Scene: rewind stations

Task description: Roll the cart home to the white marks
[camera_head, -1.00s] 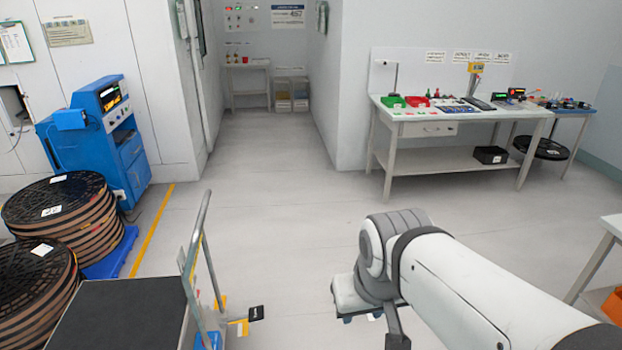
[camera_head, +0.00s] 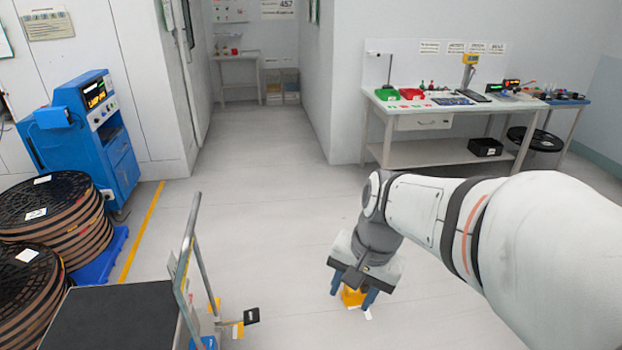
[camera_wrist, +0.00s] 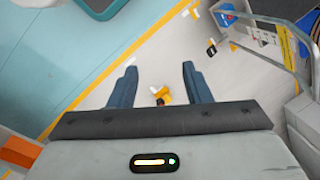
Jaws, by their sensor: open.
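The cart has a dark deck (camera_head: 110,320) and a grey tube handle (camera_head: 190,255) at the lower left of the head view. Its handle and deck (camera_wrist: 288,45) also show at the upper right of the wrist view. My gripper (camera_head: 353,292) is open, pointing down over the floor, to the right of the cart and apart from it. In the wrist view its blue fingers (camera_wrist: 159,68) stand wide apart. A small yellow thing (camera_head: 351,298) shows below them; I cannot tell what it is.
Stacked black reels (camera_head: 50,215) and a blue machine (camera_head: 92,135) stand at the left, beside a yellow floor line (camera_head: 142,230). A black tag (camera_head: 251,315) sticks out beside the cart. A workbench (camera_head: 420,157) stands at the back right. The middle floor is clear.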

